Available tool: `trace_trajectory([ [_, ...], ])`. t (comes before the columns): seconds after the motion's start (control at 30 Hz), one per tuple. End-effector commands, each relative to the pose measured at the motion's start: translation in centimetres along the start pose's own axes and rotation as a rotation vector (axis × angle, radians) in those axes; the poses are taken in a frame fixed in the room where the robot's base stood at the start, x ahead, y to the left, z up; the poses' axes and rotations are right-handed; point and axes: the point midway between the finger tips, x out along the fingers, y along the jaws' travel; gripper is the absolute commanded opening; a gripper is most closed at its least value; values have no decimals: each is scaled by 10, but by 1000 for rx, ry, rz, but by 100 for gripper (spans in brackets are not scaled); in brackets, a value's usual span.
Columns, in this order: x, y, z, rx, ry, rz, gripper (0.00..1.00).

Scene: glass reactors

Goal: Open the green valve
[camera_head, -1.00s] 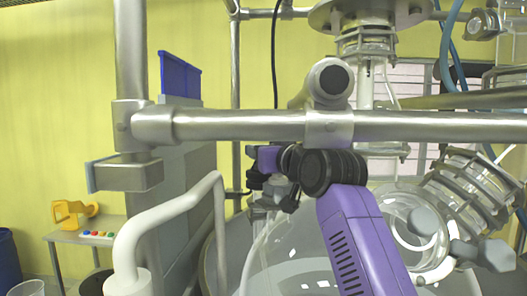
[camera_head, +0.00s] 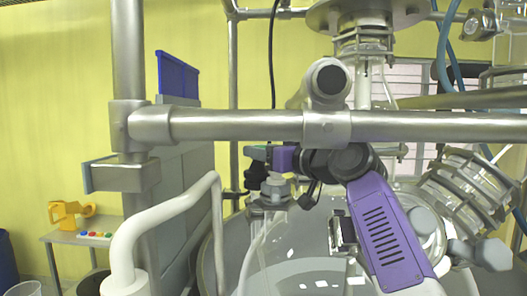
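A small dark green piece (camera_head: 258,153) shows at the left end of my purple wrist, behind the horizontal steel bar. It may be the green valve's handle, but it is too small to tell. Below it is a grey cap or fitting (camera_head: 274,190) on a glass neck of the reactor. My purple arm reaches up from the lower right. My gripper (camera_head: 256,176) is at its left end, close above or beside the grey fitting. The fingers are dark and small, and I cannot tell whether they touch anything or are open.
A horizontal steel bar (camera_head: 230,125) crosses in front of my wrist, joined to a vertical post (camera_head: 129,60). A white bent pipe (camera_head: 165,215) stands at lower left. The glass vessel (camera_head: 290,265) lies below. A clamped glass port (camera_head: 465,190) is at right.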

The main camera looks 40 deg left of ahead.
Motion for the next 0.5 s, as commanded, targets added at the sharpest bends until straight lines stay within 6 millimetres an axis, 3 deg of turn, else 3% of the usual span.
trace_trajectory([
  [0.07, 0, 0, 1, 1, 0, 0, 66],
  [0.5, 0, 0, -1, 0, 2, 1, 67],
])
